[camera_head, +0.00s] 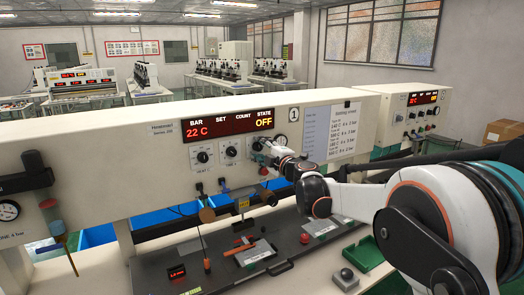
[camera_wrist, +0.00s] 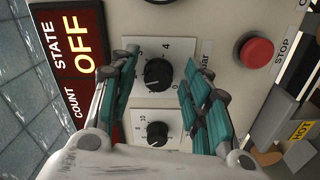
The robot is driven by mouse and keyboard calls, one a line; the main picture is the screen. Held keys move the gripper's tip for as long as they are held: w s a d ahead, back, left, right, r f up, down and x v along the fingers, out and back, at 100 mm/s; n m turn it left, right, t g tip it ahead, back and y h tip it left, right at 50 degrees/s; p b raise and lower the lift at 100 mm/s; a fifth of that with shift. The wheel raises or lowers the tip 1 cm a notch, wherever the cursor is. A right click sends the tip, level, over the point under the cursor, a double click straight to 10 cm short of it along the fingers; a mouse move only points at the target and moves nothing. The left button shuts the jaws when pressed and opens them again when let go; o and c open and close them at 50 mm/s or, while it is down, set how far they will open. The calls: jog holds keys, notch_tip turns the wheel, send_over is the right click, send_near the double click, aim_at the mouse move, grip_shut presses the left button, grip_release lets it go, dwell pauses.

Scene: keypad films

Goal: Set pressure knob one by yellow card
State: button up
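A black pressure knob (camera_wrist: 158,73) sits on a white numbered dial plate marked "bar" in the wrist view. My gripper (camera_wrist: 161,68) is open, with a teal finger on each side of this knob and visible gaps between. I cannot tell how far off the panel the fingertips are. In the head view my gripper (camera_head: 268,150) is at the right end of the dial row and hides most of that dial.
A second black knob (camera_wrist: 157,133) is just below in the wrist view, close to my fingers. A red STOP button (camera_wrist: 256,52) is at the right. The display (camera_head: 228,125) reads 22 C and OFF. A green tray (camera_head: 362,256) lies on the bench.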

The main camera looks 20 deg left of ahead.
jog(key=v, duration=1.2)
